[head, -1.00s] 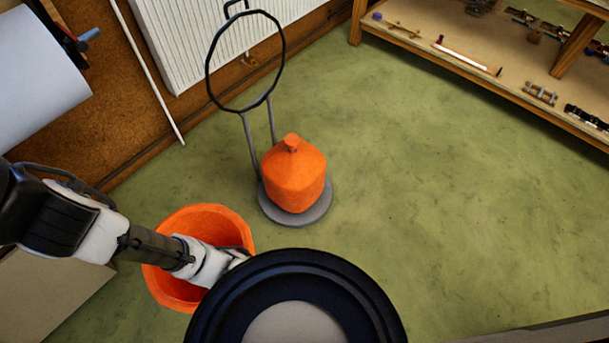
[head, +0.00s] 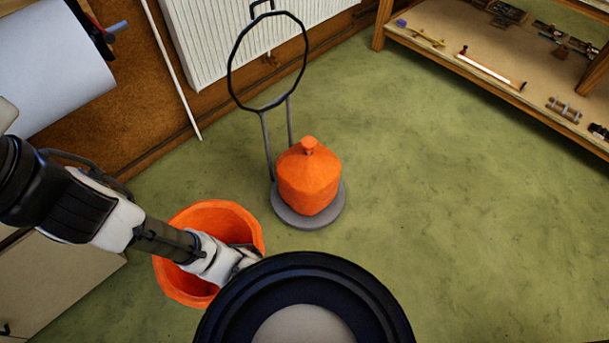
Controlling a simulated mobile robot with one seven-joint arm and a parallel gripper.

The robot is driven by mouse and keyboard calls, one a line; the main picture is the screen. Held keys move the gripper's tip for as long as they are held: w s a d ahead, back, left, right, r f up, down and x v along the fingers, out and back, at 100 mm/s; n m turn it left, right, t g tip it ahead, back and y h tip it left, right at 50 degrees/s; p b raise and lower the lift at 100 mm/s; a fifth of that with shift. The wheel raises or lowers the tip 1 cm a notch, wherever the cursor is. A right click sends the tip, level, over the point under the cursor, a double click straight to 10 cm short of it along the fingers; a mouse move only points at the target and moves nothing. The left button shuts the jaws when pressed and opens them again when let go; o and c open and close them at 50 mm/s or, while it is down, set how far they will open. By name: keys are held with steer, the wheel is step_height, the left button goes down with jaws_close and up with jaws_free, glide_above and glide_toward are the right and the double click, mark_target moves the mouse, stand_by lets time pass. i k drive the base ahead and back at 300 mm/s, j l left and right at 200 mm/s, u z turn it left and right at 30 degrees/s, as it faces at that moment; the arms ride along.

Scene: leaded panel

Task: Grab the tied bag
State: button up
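The tied bag (head: 309,182) is orange, with a knotted top. It sits upright on the round grey base (head: 328,216) of a stand, whose black ring (head: 232,78) rises on two posts behind it. My gripper (head: 246,256) is at the lower left, over the orange bucket (head: 178,278) and apart from the bag. Its fingers are partly hidden by the dark round part of my body in front, so their opening is unclear.
A wooden shelf (head: 440,62) with small tools stands at the upper right. A white radiator (head: 205,40) and a brown wall are behind the stand. The green floor (head: 430,200) right of the bag is clear.

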mark_target(308, 173)
steer(key=i+l+u, duration=0.1)
steer(key=i+l, duration=0.15)
steer(key=i+l+u, duration=0.1)
steer(key=l, duration=0.35)
steer(key=i+l+u, duration=0.1)
steer(key=i+l, duration=0.4)
steer(key=l, duration=0.25)
steer(key=i+l+u, duration=0.15)
steer(key=l, duration=0.2)
steer(key=i+l+u, duration=0.1)
steer(key=l, duration=0.3)
steer(key=i+l, duration=0.2)
steer(key=i+l+u, duration=0.1)
steer(key=i, duration=0.35)
steer(key=l, duration=0.1)
